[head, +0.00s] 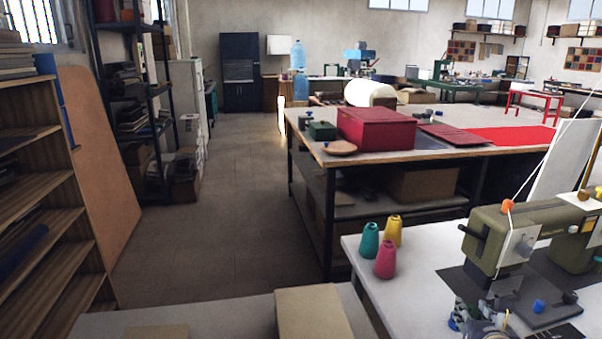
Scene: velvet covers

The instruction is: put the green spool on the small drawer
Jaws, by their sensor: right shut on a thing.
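A blue-green cone spool (370,241), the only greenish spool I can make out, stands upright on the white table at the lower right. It stands beside a yellow spool (393,231) and a pink spool (385,259). My right gripper (476,312) is low at the lower right, in front of the sewing machine and apart from these spools. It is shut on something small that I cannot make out. My left gripper is out of view. I cannot pick out a small drawer for certain; a plain tan box (312,312) lies at the bottom middle.
An olive sewing machine (535,235) with an orange spool (507,206) on top stands close to my right gripper. A dark worktable (300,150) behind holds a red box (376,129). Wooden shelves (75,250) stand at the left. The aisle floor (205,220) is clear.

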